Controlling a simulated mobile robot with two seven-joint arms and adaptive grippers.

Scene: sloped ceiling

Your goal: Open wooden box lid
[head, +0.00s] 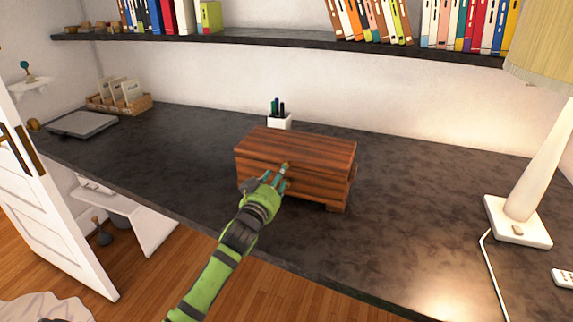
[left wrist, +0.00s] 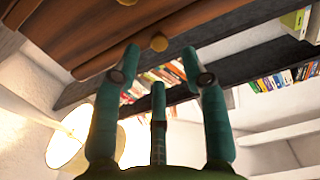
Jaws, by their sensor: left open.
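The wooden box (head: 298,160) stands on the dark desk with its lid shut. It is reddish brown with dark stripes. My left gripper (head: 280,176) is at the front face of the box, its teal fingers close to a small knob on the lid's front edge. My right gripper is in neither view.
A white pen cup (head: 280,121) stands right behind the box. A lamp (head: 518,220) is on the right of the desk (head: 420,215), and a grey laptop-like slab (head: 82,124) lies at the far left. A bookshelf (head: 270,42) runs above. The desk beside the box is clear.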

